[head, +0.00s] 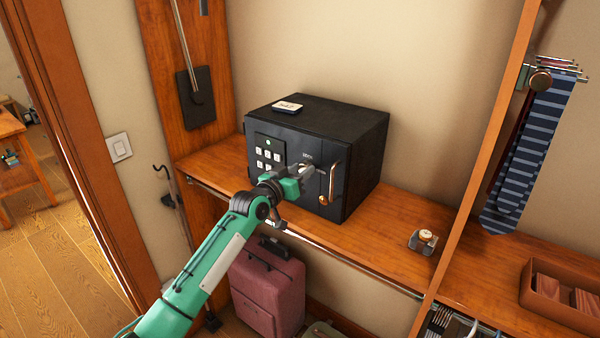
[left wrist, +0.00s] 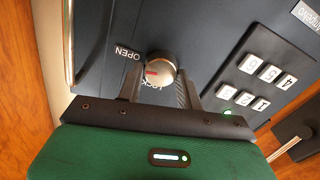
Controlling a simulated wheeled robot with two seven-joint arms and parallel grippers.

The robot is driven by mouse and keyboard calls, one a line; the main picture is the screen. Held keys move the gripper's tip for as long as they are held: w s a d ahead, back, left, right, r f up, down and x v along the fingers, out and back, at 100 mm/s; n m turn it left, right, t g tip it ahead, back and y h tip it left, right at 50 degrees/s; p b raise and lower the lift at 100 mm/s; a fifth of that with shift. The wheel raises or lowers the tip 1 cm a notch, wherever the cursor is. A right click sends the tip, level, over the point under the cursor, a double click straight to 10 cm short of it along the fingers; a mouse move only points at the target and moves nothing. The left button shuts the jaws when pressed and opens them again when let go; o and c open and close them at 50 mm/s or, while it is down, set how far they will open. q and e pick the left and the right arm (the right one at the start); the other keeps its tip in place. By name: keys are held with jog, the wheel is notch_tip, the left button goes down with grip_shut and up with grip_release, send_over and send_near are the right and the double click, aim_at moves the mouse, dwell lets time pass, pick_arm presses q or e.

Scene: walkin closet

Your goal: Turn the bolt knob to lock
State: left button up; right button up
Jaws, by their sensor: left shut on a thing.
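A black safe (head: 350,150) stands on the wooden shelf with its door face toward me. The round silver bolt knob (left wrist: 160,68) with a red mark shows in the left wrist view, between OPEN and LOCK labels. The red mark points toward the left of that picture, near the OPEN label. My left gripper (head: 300,172) is at the safe's front, and in the left wrist view its fingers (left wrist: 160,92) are closed around the knob's sides. In the head view the gripper mostly hides the knob. My right gripper is not in view.
The safe has a keypad (head: 269,155) with a green light and a vertical handle (head: 333,183). A small card (head: 287,107) lies on top. A watch on a stand (head: 424,240) sits to the right on the shelf (head: 385,225). A pink suitcase (head: 266,285) stands below.

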pick_arm(q)
jog(key=n, duration=0.3)
jog(key=shift+f+n, duration=0.1)
jog(key=shift+n, duration=0.2)
jog(key=n, duration=0.3)
jog(key=shift+a+n+p, duration=0.1)
jog(key=shift+n+p, duration=0.2)
jog(key=shift+n, duration=0.1)
jog(key=n+p, duration=0.1)
jog(key=n, duration=0.4)
jog(key=shift+p, duration=0.35)
jog(key=shift+f+n+p, duration=0.15)
jog(key=shift+n+p, duration=0.45)
jog(key=shift+n, duration=1)
jog(key=o, duration=1)
jog(key=shift+w, duration=0.1)
